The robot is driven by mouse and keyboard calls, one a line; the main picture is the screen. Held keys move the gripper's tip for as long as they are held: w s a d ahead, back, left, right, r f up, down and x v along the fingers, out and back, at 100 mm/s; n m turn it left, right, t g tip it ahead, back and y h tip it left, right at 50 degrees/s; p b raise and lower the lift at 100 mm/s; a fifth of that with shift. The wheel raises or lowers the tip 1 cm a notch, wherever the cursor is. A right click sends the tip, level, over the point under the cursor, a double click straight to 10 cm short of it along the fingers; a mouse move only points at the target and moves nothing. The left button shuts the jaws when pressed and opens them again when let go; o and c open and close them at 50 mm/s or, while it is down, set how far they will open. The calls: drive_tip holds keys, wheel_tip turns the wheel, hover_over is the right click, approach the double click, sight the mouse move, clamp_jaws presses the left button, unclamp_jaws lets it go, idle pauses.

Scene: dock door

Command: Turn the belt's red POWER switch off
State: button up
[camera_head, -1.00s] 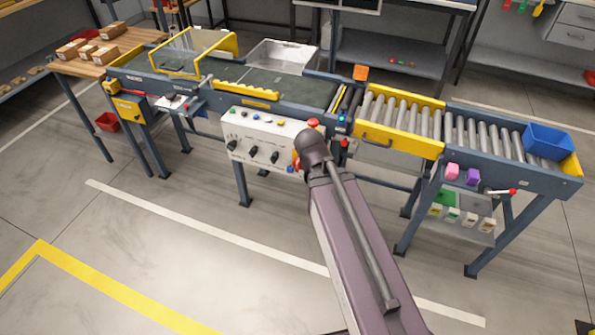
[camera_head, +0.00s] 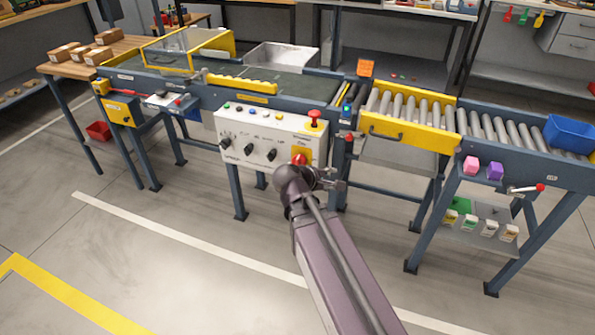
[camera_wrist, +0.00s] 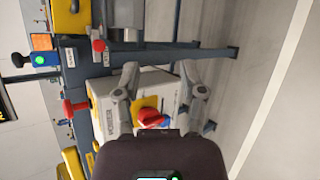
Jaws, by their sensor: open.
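The red POWER switch (camera_head: 299,159) sits on a yellow plate at the lower right of the white control panel (camera_head: 240,143), partly hidden by my arm in the head view. In the wrist view the red switch knob (camera_wrist: 150,116) stands on its yellow plate (camera_wrist: 143,103), with some blue beside it. My gripper (camera_head: 338,177) is in front of the panel's lower right corner. In the wrist view my gripper (camera_wrist: 158,68) is open and empty, its fingers spread to either side of the switch. I cannot tell whether either finger touches it.
A red mushroom button (camera_head: 314,117) stands on the panel's top right. Several black knobs (camera_head: 248,149) line its front. The roller conveyor (camera_head: 410,112) with a yellow side guard is to the right. The floor in front is clear.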

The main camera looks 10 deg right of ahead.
wheel_tip(320, 180, down, 3)
drive_tip(key=w+a+n+t+h+b, duration=0.1)
drive_tip(key=w+n+t+h+b, duration=0.15)
drive_tip(key=b, duration=0.35)
drive_tip(key=n+t+b, duration=1.1)
drive_tip(key=n+b, duration=0.6)
drive_tip(key=b, duration=0.3)
approach(297, 160)
drive_tip(key=v, duration=0.3)
drive_tip(key=shift+s+m+y, duration=0.15)
drive_tip(key=shift+m+y, duration=0.1)
drive_tip(key=shift+y, duration=0.1)
drive_tip(key=p+x, duration=0.5)
drive_tip(key=x, duration=0.9)
clamp_jaws()
